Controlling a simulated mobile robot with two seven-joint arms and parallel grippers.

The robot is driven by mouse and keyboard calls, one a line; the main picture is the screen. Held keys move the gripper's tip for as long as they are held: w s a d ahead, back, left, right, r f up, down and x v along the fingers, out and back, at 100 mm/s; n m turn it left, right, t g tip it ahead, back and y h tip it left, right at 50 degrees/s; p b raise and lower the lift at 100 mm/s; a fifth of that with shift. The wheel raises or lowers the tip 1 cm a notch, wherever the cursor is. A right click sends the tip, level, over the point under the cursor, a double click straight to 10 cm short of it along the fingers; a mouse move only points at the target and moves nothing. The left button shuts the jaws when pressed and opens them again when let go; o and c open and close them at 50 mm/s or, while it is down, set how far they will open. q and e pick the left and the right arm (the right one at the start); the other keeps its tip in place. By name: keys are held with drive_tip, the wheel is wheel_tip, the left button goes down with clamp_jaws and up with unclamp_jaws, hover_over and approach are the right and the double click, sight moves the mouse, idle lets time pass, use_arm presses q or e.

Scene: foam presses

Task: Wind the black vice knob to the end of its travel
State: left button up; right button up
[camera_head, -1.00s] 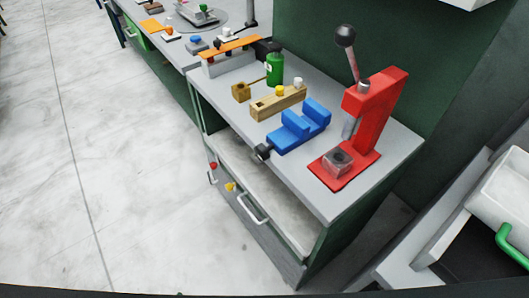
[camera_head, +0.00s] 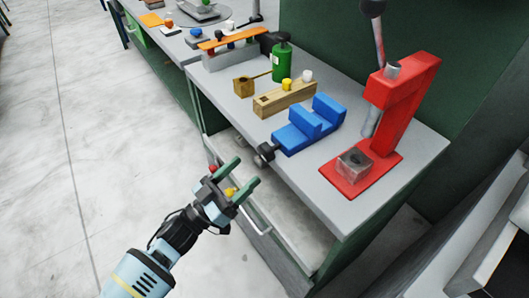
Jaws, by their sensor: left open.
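The blue vice (camera_head: 307,127) sits on the grey bench top, its two jaws apart. Its black knob (camera_head: 266,152) sticks out at the vice's lower left end, over the bench's front edge. My left gripper (camera_head: 242,172) has green fingers and is open and empty. In the picture it is just below and left of the black knob, apart from it, in front of the bench. My right gripper is not in view.
A red lever press (camera_head: 394,110) stands right of the vice. Behind the vice are a wooden block (camera_head: 283,99) with small pegs and a green bottle (camera_head: 281,62). A drawer handle (camera_head: 255,221) is below the bench top. The floor at left is clear.

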sight(262, 155)
use_arm(q)
drive_tip(key=shift+p+x, duration=0.35)
drive_tip(key=shift+x, duration=3.6)
drive_tip(key=shift+c, duration=0.3)
drive_tip(key=c, duration=0.9)
drive_tip(key=m+g, duration=0.1)
drive_tip(key=m, duration=0.1)
drive_tip(key=m+g+h+b, duration=0.1)
drive_tip(key=m, duration=0.1)
drive_tip(key=shift+f+m+h, duration=0.1)
drive_tip(key=shift+m+h, duration=0.2)
drive_tip(key=m+g, duration=0.1)
drive_tip(key=m, duration=0.2)
drive_tip(key=shift+s+g+h, duration=0.1)
drive_tip(key=shift+g+h, duration=0.2)
drive_tip(key=shift+m, duration=0.5)
